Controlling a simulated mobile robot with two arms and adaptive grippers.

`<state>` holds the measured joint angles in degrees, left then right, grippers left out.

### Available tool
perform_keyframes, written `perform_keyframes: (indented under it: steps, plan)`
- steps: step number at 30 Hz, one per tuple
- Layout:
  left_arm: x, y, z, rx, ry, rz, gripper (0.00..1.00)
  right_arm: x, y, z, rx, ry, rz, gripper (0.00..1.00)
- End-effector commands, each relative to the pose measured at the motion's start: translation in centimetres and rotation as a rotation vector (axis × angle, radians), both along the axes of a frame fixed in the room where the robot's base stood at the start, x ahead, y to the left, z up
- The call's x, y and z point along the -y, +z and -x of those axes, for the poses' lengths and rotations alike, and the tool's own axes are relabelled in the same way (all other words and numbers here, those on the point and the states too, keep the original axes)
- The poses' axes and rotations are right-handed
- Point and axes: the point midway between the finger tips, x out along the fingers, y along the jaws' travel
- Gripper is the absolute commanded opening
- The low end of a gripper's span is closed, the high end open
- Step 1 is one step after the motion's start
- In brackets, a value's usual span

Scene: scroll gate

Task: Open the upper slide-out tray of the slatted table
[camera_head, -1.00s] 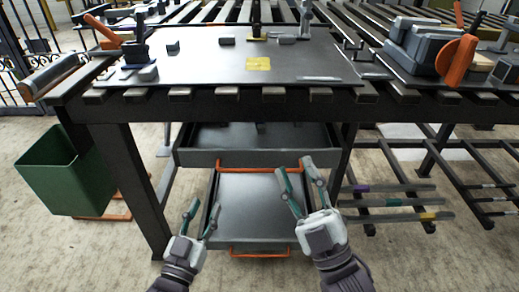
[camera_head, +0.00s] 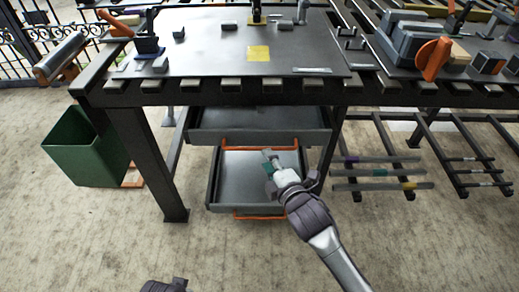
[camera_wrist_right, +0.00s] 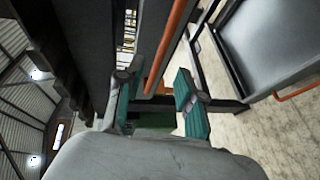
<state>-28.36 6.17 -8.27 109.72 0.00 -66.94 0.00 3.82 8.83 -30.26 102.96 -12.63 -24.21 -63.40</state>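The slatted table (camera_head: 210,85) has two grey trays under it. The upper tray (camera_head: 215,137) stands partly out, with an orange bar handle (camera_head: 233,148) along its front. The lower tray (camera_head: 232,180) is also out, below it, with its own orange handle (camera_head: 245,217). My right gripper (camera_head: 268,160) is at the upper handle's right part, above the lower tray. In the right wrist view, its green-padded fingers (camera_wrist_right: 158,108) are apart and the upper handle (camera_wrist_right: 172,45) runs between them; I cannot tell whether they touch it. Of my left arm, only a dark wrist part shows at the bottom edge.
Rods on a low rack (camera_head: 380,172) lie to the right. Tools and grey blocks (camera_head: 410,40) sit on the tabletop. The floor in front is clear.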

Motion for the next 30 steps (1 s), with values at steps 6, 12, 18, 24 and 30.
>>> perform_keyframes:
  steps: [6, 12, 18, 24, 30]
  plan:
    - [0.0, 3.0, -0.3, 0.019, 0.003, 0.001, 0.4, -1.7, -0.9, -3.9, 0.001, 0.0, -0.001, 0.37]
    - [-0.1, 5.0, -0.3, 0.028, 0.004, 0.001, 0.4, -2.4, -1.2, -5.7, 0.001, 0.0, -0.004, 0.37]
    - [-0.1, 5.5, -0.3, 0.03, 0.005, 0.002, 0.4, -2.6, -1.2, -6.1, -0.001, 0.0, -0.003, 0.37]
    - [-0.1, 5.5, -0.3, 0.03, 0.005, 0.002, 0.4, -2.6, -1.2, -6.1, 0.0, 0.001, -0.002, 0.31]
    - [-0.1, 5.5, -0.3, 0.03, 0.005, 0.002, 0.4, -2.6, -1.2, -6.1, 0.0, 0.001, -0.002, 0.0]
